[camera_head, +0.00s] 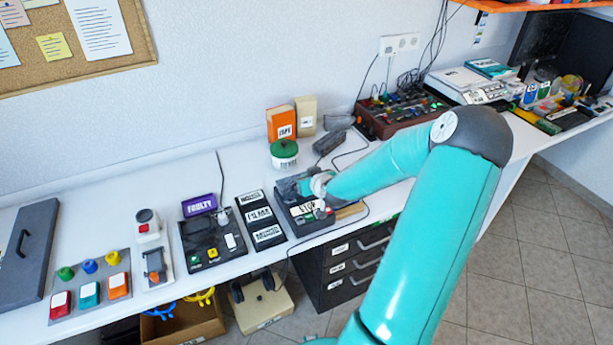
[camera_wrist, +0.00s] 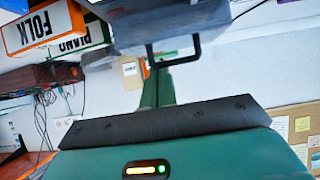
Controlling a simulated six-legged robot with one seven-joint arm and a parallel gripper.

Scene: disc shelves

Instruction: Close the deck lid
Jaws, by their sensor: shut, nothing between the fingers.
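A dark deck (camera_head: 310,222) with a white label and small buttons sits near the bench's front edge in the head view. A dark grey part at its back left (camera_head: 289,187) looks like its lid; its angle is hard to tell. My gripper (camera_head: 318,187) is just above the deck, and its fingertips are too small to make out there. In the wrist view, my gripper (camera_wrist: 157,72) is shut and empty, pointing at a grey panel (camera_wrist: 165,22) with a black handle. I cannot tell whether this panel is the deck lid or whether I touch it.
Left of the deck are a labelled panel (camera_head: 260,220) and a black button unit (camera_head: 212,248). Behind stand a green-lidded tin (camera_head: 284,153), an orange box (camera_head: 281,124) and a dark block (camera_head: 329,142). A drawer cabinet (camera_head: 335,285) is below. Orange FOLK signage (camera_wrist: 42,28) shows upside down.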

